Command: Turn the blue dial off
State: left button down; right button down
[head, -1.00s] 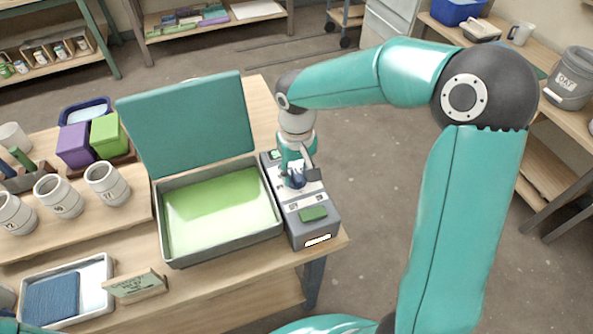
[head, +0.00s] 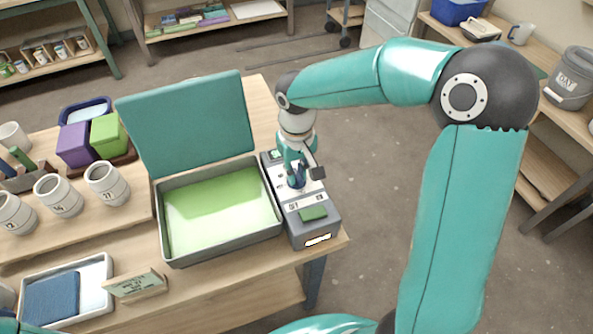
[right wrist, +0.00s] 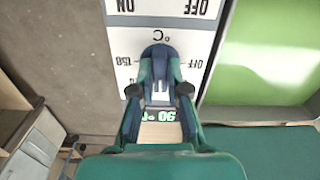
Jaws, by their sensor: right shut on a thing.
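The blue dial (right wrist: 159,68) sits on the pale top panel of a grey control box (head: 318,229), at the right end of the table. My right gripper (head: 296,178) reaches down onto the dial from above. In the right wrist view its fingers (right wrist: 159,88) are shut on the dial and hide much of it. Printed marks reading OFF and 150 flank the dial, with °C above. A green-lit display showing 90° (right wrist: 176,115) is partly covered by the fingers. My left gripper is not in view.
A grey bin with green inside (head: 163,225) and a raised teal lid (head: 188,125) stands directly left of the control box. A green switch (head: 313,213) is on the box's near end. Several pale cups stand farther left. Open floor lies right of the table.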

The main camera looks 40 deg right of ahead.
jog(key=n, duration=0.3)
jog(key=shift+r+n, duration=0.1)
jog(key=shift+n, duration=0.3)
jog(key=n, duration=0.4)
jog(key=shift+n, duration=0.3)
jog(key=n+p, duration=0.1)
jog(key=n, duration=0.3)
jog(key=shift+w+n, duration=0.1)
jog(key=shift+n, duration=0.2)
jog(key=shift+n+p, duration=0.6)
jog(key=shift+n, duration=1.5)
jog(key=c, duration=1.2)
grip_release()
jog(key=shift+o, duration=0.2)
notch_tip(320, 180, up, 12)
